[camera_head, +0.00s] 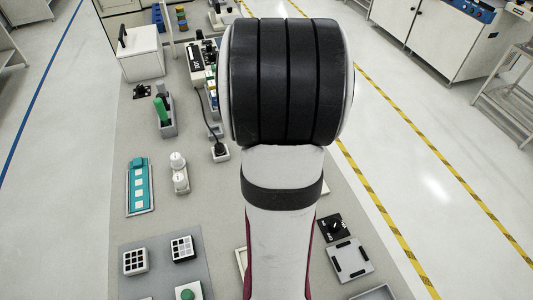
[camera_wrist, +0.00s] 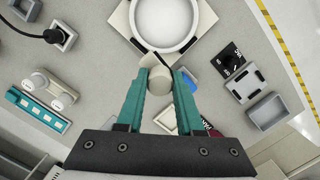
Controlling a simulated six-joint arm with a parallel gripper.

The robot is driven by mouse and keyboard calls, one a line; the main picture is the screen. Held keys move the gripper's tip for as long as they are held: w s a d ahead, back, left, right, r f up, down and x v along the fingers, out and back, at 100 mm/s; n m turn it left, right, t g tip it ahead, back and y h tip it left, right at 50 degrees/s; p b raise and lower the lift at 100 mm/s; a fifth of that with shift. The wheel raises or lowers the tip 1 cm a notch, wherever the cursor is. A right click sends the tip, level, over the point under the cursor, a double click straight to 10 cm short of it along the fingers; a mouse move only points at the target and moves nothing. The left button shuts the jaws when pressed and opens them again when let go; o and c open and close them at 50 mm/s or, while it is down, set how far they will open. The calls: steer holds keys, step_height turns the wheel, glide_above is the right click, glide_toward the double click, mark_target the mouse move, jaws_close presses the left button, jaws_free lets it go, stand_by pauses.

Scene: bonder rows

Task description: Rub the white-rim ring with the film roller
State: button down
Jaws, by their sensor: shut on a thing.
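The white-rim ring (camera_wrist: 166,48) lies at the top of the wrist view, a round white rim around a pale grey middle, on a beige square plate (camera_wrist: 122,20). The picture's top edge cuts it off. My gripper (camera_wrist: 163,68) has two teal fingers, shut on a pale beige cylinder (camera_wrist: 160,81) that appears to be the film roller. In the picture the roller is just below the ring's near rim; I cannot tell whether they touch. In the head view my arm hides the gripper, roller and ring.
A grey open box (camera_wrist: 267,111) and a black knob panel (camera_wrist: 232,57) stand right of the fingers. A teal strip (camera_head: 140,186) and white knobs (camera_head: 179,172) are on the bench's left. A blue item (camera_wrist: 189,77) is partly hidden beside the right finger.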

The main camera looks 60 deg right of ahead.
steer(key=d+f+m+g, duration=0.1)
steer(key=d+f+m, duration=0.1)
steer(key=d+m, duration=0.7)
steer(key=shift+n, duration=0.6)
steer(key=shift+s+a+f, duration=0.1)
steer(key=shift+s+f, duration=0.05)
steer(key=shift+f, duration=1.15)
steer(key=shift+s+a+f, duration=0.1)
steer(key=shift+s+f, duration=0.1)
steer(key=shift+f, duration=1.05)
steer(key=shift+s+f, duration=0.15)
steer(key=shift+f, duration=1.15)
steer(key=shift+s+a, duration=0.25)
steer(key=shift+a, duration=0.3)
steer(key=shift+s+a, duration=0.2)
steer(key=shift+a, duration=0.3)
steer(key=shift+w+d, duration=0.35)
steer(key=shift+d, duration=0.5)
steer(key=shift+w+d, duration=0.35)
steer(key=shift+d, duration=0.5)
step_height(320, 180, up, 8)
steer(key=shift+r, duration=0.2)
